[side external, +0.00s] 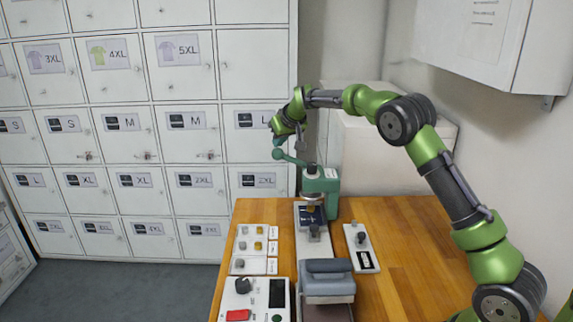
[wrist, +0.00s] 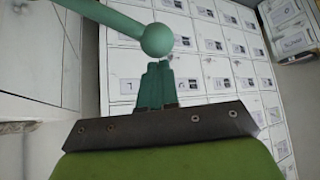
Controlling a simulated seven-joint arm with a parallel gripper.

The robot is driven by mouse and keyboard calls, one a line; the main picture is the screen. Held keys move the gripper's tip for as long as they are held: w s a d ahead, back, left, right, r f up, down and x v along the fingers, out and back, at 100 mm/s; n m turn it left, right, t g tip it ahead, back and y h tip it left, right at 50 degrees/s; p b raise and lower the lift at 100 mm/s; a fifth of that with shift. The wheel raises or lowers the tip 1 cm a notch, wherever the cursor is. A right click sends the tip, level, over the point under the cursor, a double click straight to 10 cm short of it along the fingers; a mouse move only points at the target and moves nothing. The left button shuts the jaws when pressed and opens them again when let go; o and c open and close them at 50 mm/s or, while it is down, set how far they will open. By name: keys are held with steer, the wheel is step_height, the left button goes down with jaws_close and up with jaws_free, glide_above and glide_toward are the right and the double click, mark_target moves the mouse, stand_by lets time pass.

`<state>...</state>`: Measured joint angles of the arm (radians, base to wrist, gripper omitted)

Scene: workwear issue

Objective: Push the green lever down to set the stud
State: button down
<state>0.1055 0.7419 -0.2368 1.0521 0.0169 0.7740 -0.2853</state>
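The green press (side external: 322,186) stands upright at the back of the wooden table. Its green lever (side external: 293,160) slants up and left from the press head to a round knob (side external: 277,154). My gripper (side external: 278,142) is just above the knob, with its fingers pointing down. In the wrist view the two green fingers (wrist: 158,68) are together with nothing between them, and the knob (wrist: 158,40) is just past their tips. I cannot tell whether they touch. A dark piece with a pale mark (side external: 311,216) lies under the press head; the stud itself is too small to make out.
A grey-blue block (side external: 327,280), a control box with a red button (side external: 238,315) and trays of small parts (side external: 254,247) stand in front. A small plate with a black knob (side external: 361,250) is right of the press. The table's right side is clear.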

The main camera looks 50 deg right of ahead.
mark_target(278, 153)
steer(key=shift+f, duration=0.3)
steer(key=shift+w+a+f, duration=0.15)
steer(key=shift+f, duration=0.35)
steer(key=shift+w+a+f, duration=0.1)
steer(key=shift+a+f, duration=0.05)
steer(key=shift+f, duration=0.5)
steer(key=shift+w+a+f, duration=0.1)
steer(key=shift+f, duration=1.05)
step_height(278, 153, up, 13)
steer(key=shift+r, duration=0.2)
stand_by(1.2)
